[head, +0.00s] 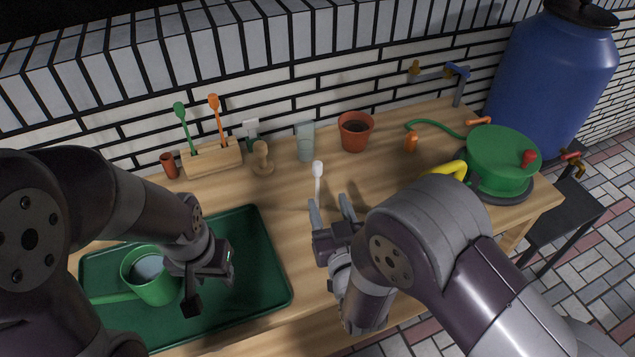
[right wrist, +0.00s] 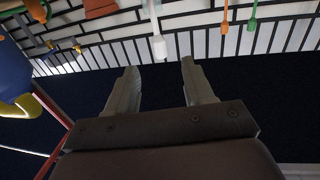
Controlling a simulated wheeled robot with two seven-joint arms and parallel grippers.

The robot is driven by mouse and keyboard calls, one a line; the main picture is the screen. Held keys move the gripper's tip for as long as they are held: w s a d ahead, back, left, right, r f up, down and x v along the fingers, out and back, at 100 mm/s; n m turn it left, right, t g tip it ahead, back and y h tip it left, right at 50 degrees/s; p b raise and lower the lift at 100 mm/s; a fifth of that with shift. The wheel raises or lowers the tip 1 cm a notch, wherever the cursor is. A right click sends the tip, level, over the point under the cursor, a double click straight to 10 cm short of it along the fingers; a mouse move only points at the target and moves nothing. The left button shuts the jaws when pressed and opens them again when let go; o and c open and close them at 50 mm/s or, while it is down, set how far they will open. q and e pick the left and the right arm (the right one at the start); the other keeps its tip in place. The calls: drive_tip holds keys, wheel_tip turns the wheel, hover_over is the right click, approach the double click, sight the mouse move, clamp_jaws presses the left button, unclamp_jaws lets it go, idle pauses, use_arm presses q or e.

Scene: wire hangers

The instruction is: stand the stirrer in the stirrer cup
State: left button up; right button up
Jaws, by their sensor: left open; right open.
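A white stirrer-like stick with a rounded head (head: 318,170) shows just beyond my right gripper (head: 330,207) in the head view. It also shows in the right wrist view (right wrist: 157,47), beyond and between the open fingertips; its lower end is not clear. My right gripper is open and empty. Which vessel is the stirrer cup is not certain; a small brown cup (head: 169,165) and a clear glass (head: 305,142) stand at the back. My left gripper (head: 213,287) is open, over the green tray (head: 262,250), to the right of a green handled cup (head: 152,284).
A wooden block (head: 213,160) holds a green stick (head: 184,122) and an orange stick (head: 216,115). A wooden stamp-like piece (head: 262,158), a terracotta pot (head: 356,131) and a big green lidded vessel (head: 500,160) stand on the table. The table middle is fairly clear.

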sight(318, 174)
drive_tip(key=x, duration=1.2)
drive_tip(key=shift+w+r, duration=0.15)
drive_tip(key=shift+w, duration=0.15)
drive_tip(key=shift+s, duration=0.1)
clamp_jaws()
